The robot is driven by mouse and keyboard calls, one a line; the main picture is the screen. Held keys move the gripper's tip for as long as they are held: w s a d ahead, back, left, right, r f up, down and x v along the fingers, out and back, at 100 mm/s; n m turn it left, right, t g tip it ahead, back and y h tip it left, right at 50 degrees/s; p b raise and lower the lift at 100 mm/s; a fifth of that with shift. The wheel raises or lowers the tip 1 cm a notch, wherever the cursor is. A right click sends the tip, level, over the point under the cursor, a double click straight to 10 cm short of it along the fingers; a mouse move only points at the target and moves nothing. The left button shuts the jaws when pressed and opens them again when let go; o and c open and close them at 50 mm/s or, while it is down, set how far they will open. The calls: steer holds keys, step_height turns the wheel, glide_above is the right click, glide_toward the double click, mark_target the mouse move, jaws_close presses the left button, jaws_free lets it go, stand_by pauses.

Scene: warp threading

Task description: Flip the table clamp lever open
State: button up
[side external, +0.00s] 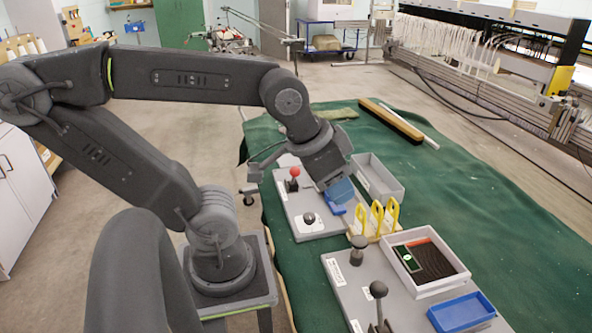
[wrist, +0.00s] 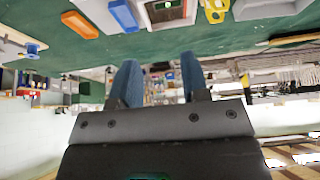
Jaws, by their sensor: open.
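A lever with a red ball knob (side external: 294,172) stands on the farther grey plate (side external: 291,207), near a black knob (side external: 308,218) on a white base. A lever with a dark ball knob (side external: 379,290) stands on the nearer grey plate (side external: 388,287), near a grey knobbed post (side external: 357,247). I cannot tell for sure which lever is the table clamp's. My gripper (side external: 340,190), with blue fingers, hangs over the farther plate's right side, right of the red knob. In the wrist view, my gripper (wrist: 158,80) is open with nothing between its fingers.
Yellow-handled tools (side external: 377,215) stand upright close beside my gripper. A grey tray (side external: 377,178) is behind it. A grey bin (side external: 425,261) and a blue tray (side external: 460,312) lie at front right. The green cloth (side external: 500,200) is clear on the right.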

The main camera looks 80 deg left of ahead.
steer(key=shift+a+f, duration=0.2)
steer(key=shift+f, duration=0.1)
steer(key=c, duration=0.3)
steer(key=a+f+g+y, duration=0.1)
steer(key=f, duration=0.1)
steer(key=a+f+m+g+y, duration=0.1)
steer(key=f+g, duration=0.1)
steer(key=a+f+g+y, duration=0.1)
steer(key=a+f, duration=0.1)
steer(key=shift+w+a+m+g, duration=0.1)
steer(key=shift+w+m+g, duration=0.2)
steer(key=shift+m, duration=0.1)
jaws_close()
steer(key=shift+w+a+f+m+g+y, duration=0.6)
steer(key=shift+a+f+m+y, duration=1.7)
steer(key=shift+a, duration=0.25)
steer(key=shift+w+a+f+m+g+y, duration=0.6)
steer(key=shift+a+f+m+y, duration=1.5)
steer(key=shift+a+f+y, duration=0.3)
steer(key=shift+w+a+f+m+g+y, duration=0.5)
steer(key=shift+w+a+f+m+y, duration=0.1)
steer(key=shift+a+f+m+y, duration=1.8)
steer(key=shift+a, duration=0.3)
